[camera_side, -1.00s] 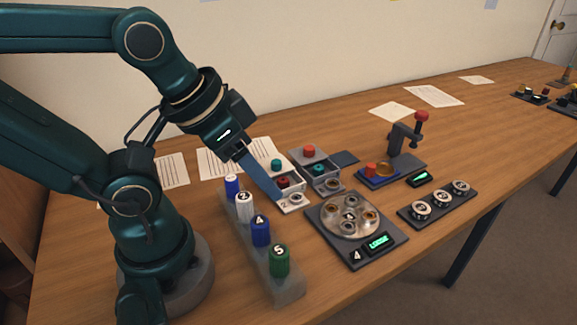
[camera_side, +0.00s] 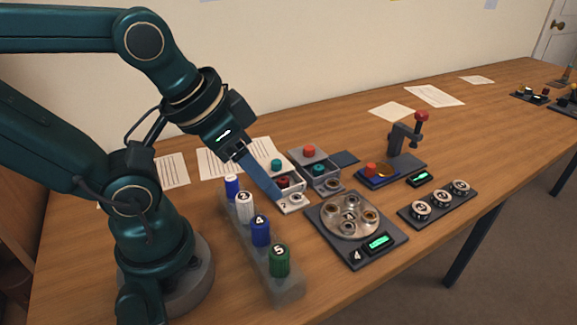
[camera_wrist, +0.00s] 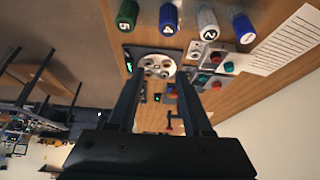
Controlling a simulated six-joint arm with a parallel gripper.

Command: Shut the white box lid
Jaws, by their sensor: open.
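The white box (camera_side: 291,204) stands near the middle of the table, with a red part showing inside. Its white lid (camera_side: 262,166), with a teal knob (camera_side: 277,163), is raised behind it, so the box is open. The box also shows in the wrist view (camera_wrist: 194,50), with its teal knob (camera_wrist: 229,67) at the far side. My gripper (camera_side: 277,195) reaches down beside the white box's left side in the side view; I cannot tell whether it touches. In the wrist view my gripper (camera_wrist: 160,78) has its two fingers wide apart with nothing between them.
A grey box (camera_side: 325,178) with a red-knobbed lid stands right beside the white one. A rack of numbered bottles (camera_side: 277,288) stands in front of my gripper. Papers lie behind.

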